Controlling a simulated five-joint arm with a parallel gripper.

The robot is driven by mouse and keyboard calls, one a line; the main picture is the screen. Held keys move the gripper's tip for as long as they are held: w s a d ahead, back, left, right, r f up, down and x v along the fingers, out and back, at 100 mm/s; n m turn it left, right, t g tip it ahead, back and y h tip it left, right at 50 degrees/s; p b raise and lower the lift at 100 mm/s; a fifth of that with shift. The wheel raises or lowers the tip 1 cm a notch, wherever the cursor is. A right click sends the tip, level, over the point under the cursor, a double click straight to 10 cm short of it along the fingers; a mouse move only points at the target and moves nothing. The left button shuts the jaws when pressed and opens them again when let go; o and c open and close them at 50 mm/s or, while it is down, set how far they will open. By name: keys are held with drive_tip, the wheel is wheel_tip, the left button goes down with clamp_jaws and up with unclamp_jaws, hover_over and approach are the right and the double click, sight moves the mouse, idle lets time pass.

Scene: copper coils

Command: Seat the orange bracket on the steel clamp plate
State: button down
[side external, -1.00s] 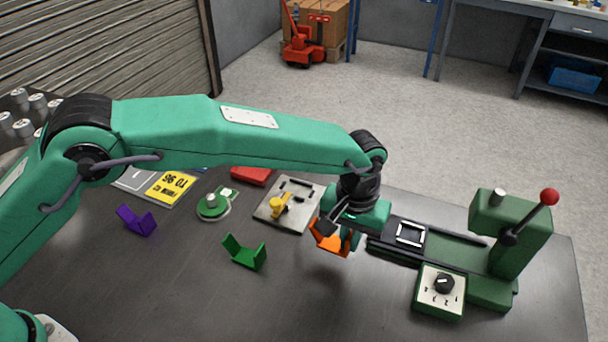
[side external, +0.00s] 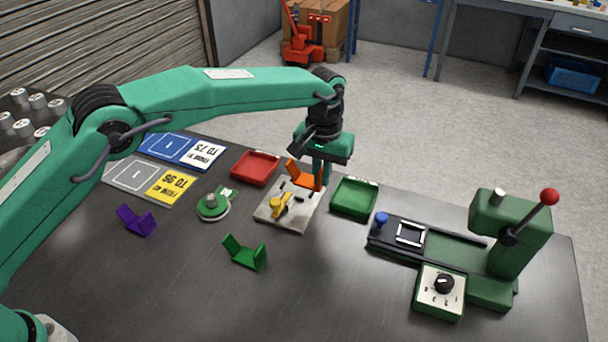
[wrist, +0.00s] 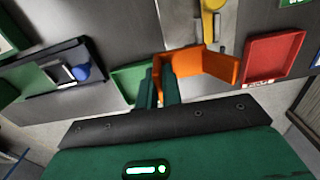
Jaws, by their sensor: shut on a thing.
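The orange bracket (side external: 304,177) is held in my gripper (side external: 321,174), over the back part of the steel clamp plate (side external: 292,217). In the wrist view the orange bracket (wrist: 199,63) extends from between the gripper's fingers (wrist: 160,82), with part of the clamp plate (wrist: 205,38) behind it. I cannot tell whether the bracket touches the plate. The plate carries a yellow clamp (side external: 281,203) on its front left part, also seen in the wrist view (wrist: 211,18).
A red tray (side external: 255,168) and a green tray (side external: 354,197) flank the plate. A green bracket (side external: 245,252) and a purple bracket (side external: 137,220) lie in front and left. A round green fixture (side external: 213,205) and a green lever press (side external: 505,245) also stand on the table.

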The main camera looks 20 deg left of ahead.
drive_tip(key=w+a, duration=0.1)
drive_tip(key=a, duration=0.1)
drive_tip(key=w+a+r, duration=0.1)
drive_tip(key=w+a, duration=0.1)
drive_tip(key=shift+w+a+r, duration=0.1)
drive_tip(key=shift+a, duration=0.15)
drive_tip(key=shift+f, duration=0.2)
drive_tip(key=shift+f, duration=3.1)
drive_tip(key=shift+f, duration=0.7)
idle(1.3)
drive_tip(key=c, duration=1.5)
unclamp_jaws()
drive_tip(key=shift+r, duration=0.15)
wheel_tip(320, 180, up, 8)
drive_tip(key=shift+f, duration=0.2)
